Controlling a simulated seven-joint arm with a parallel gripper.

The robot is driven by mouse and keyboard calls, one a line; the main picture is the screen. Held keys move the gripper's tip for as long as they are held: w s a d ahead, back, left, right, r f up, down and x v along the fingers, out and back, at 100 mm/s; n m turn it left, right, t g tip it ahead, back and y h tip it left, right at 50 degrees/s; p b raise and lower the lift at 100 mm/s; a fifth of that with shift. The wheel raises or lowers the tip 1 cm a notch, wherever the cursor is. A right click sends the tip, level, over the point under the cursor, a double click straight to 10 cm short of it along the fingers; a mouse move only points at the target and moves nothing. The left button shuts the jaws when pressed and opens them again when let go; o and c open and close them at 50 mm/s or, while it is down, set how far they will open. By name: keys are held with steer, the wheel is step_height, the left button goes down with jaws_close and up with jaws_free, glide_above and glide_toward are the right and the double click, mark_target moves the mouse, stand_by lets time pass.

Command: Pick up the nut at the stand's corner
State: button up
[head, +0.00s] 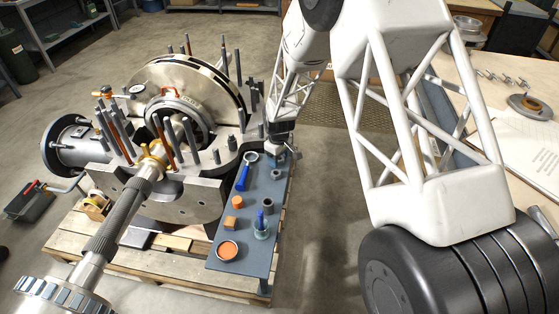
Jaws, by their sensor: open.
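The stand (236,262) is a narrow blue-grey shelf beside the large split casing (190,195). My gripper (277,158) is over the far right corner of the stand, pointing down, with its jaws open. The fingers are small and dark here, and I cannot make out a nut between them. The gripper hides part of that corner. A small dark nut-like piece (276,174) lies on the stand just nearer than the gripper. A dark grey ring-like piece (267,206) sits farther down the stand.
Upright studs (215,157) rise from the casing left of my gripper. A wooden pallet (130,262) lies below.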

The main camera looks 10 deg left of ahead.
steer(key=c, duration=0.8)
steer(key=shift+c, duration=0.2)
steer(key=shift+r, duration=0.1)
steer(key=shift+r, duration=0.85)
steer(key=shift+s+r, duration=0.15)
steer(key=shift+r, duration=0.75)
steer(key=s+d, duration=0.3)
steer(key=s, duration=0.4)
steer(key=s+d+r, duration=0.1)
steer(key=s+d, duration=0.2)
steer(key=s, duration=0.4)
steer(key=shift+s+r, duration=0.15)
steer(key=shift+s, duration=0.05)
steer(key=shift+d, duration=0.1)
steer(key=shift+w, duration=0.1)
